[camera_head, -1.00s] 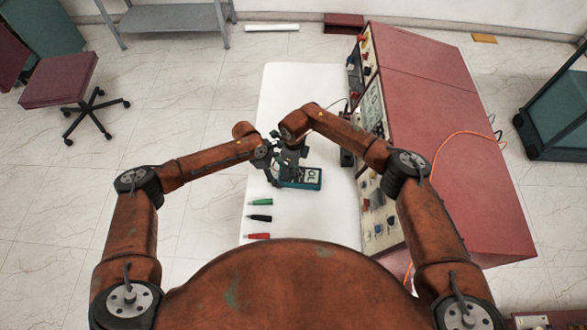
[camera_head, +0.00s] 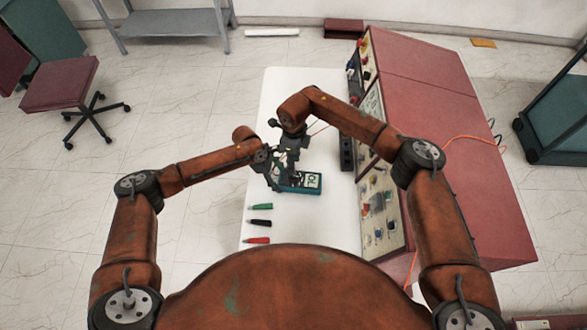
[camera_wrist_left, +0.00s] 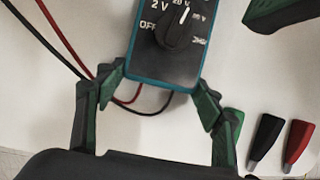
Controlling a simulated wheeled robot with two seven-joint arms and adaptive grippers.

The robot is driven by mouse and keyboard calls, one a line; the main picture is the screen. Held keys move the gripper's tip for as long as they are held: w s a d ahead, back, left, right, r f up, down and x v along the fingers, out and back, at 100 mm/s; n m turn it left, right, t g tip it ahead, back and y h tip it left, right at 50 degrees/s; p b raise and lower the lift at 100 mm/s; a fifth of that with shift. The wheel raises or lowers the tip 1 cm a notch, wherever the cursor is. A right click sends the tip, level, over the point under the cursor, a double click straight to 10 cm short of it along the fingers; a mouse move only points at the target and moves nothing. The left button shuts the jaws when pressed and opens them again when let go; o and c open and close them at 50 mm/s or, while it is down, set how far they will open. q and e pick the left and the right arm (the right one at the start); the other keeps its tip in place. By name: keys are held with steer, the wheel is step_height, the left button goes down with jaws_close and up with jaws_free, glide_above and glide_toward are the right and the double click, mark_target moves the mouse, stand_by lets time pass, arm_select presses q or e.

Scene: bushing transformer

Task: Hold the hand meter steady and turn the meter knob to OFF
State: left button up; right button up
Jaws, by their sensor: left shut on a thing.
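The hand meter (camera_head: 307,188), dark with a teal edge, lies on the white table and shows its display in the head view. In the left wrist view the meter's lower end (camera_wrist_left: 165,68) shows with its black knob (camera_wrist_left: 178,28). The knob's white mark points up, near the 20 V label; OFF is printed at the left. My left gripper (camera_wrist_left: 155,95) has its fingers at both sides of the meter's lower end and is shut on it. My right gripper (camera_head: 290,172) is above the meter; its fingertips are too small and overlapped to read.
Green (camera_head: 261,206), black (camera_head: 261,222) and red (camera_head: 257,240) probes lie on the white table (camera_head: 305,222), left of its middle. Red and black leads (camera_wrist_left: 60,45) run beside the meter. A red console (camera_head: 440,120) with a control panel stands along the table's right side.

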step_height(320, 180, up, 4)
steer(key=shift+f, duration=0.25)
steer(key=t+y, duration=0.1)
steer(key=y, duration=0.3)
glide_toward(294, 176)
steer(key=x, duration=0.8)
steer(key=shift+f, duration=0.15)
steer(key=shift+c, duration=0.7)
jaws_close()
